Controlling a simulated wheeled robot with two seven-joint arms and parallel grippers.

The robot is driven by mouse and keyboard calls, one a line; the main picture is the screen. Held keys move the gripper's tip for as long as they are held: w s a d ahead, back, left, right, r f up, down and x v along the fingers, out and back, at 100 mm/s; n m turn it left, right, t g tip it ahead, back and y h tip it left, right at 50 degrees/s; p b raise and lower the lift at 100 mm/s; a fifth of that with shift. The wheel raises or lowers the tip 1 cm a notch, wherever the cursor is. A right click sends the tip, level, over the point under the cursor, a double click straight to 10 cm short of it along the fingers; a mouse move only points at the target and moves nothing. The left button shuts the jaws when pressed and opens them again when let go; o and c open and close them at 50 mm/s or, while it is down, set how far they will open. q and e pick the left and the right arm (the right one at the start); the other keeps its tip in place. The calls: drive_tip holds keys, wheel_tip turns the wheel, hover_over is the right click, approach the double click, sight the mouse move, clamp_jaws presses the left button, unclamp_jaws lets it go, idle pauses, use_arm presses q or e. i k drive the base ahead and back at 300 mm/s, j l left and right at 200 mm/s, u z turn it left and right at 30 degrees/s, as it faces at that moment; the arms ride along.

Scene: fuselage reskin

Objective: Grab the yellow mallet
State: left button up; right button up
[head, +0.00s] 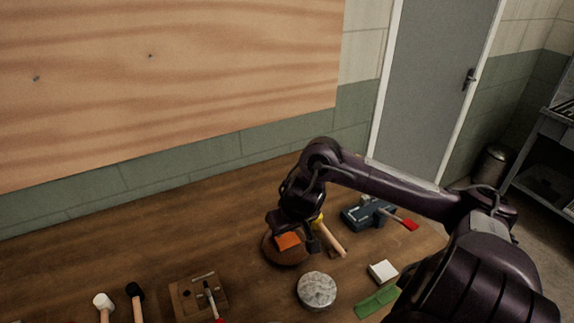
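The yellow mallet has a yellow head (319,219), partly hidden behind my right gripper, and a light wooden handle (334,240) that slants down to the right on the wooden bench. My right gripper (292,232) hangs just left of the mallet, fingers pointing down and spread apart. It is over a round brown object (285,257) with an orange block (288,241) on it. No held object shows between the fingers. Whether the right finger touches the mallet cannot be told. My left gripper is out of view.
On the bench (130,246) are a blue-grey tool with a red handle (370,213), a round mottled disc (317,289), a white block (383,272), a green piece (377,302), a wooden block (199,293), and white (103,301) and black (135,291) mallets. The bench's back left is clear.

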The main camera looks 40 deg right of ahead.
sight(317, 225)
drive_tip(key=k, duration=1.5)
